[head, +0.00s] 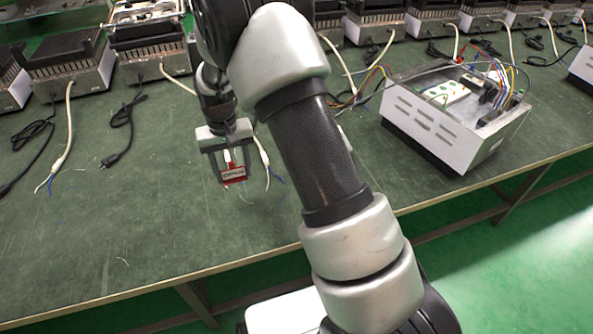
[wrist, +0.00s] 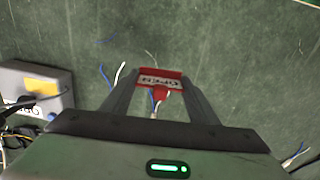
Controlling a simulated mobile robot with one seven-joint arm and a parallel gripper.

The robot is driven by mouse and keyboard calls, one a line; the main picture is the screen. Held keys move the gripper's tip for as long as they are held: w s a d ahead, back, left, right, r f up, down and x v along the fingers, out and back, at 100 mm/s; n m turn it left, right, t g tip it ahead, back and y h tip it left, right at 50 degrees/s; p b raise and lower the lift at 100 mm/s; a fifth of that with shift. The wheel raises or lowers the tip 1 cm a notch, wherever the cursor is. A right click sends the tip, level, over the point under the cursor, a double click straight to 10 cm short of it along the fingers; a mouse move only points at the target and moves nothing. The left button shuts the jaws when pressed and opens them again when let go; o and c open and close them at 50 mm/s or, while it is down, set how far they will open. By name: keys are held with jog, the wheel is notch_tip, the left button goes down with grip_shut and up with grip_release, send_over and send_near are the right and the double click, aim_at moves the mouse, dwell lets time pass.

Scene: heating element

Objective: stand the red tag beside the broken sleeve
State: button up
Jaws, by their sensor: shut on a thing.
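The red tag (wrist: 149,71) is a small red piece with a pale lettered face. My gripper (wrist: 160,82) is shut on it, with the tag between the two fingertips. In the head view the tag (head: 233,174) hangs at the tips of my downward-pointing gripper (head: 232,168), over the green bench. I cannot tell whether the tag touches the bench. White cable sleeves (head: 262,152) with bare blue and white wire ends lie close to the right of my gripper. I cannot tell which one is the broken sleeve, and my fingers hide part of this area.
An opened white unit (head: 440,118) with exposed wiring stands on the right of the bench (head: 120,230). A row of black-topped units (head: 70,68) with trailing cords lines the back. A grey box (wrist: 38,85) is left in the wrist view. The front left bench is clear.

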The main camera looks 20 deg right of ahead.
aim_at(239, 201)
jog(key=shift+a+f, duration=0.1)
jog(key=shift+a, duration=0.1)
jog(key=shift+a+f, duration=0.1)
jog(key=shift+f, duration=0.2)
notch_tip(239, 201, down, 9)
jog(key=b, duration=0.2)
jog(key=shift+f+b, duration=0.1)
jog(key=shift+b, duration=0.2)
jog(key=shift+f, duration=0.15)
jog(key=o, duration=1)
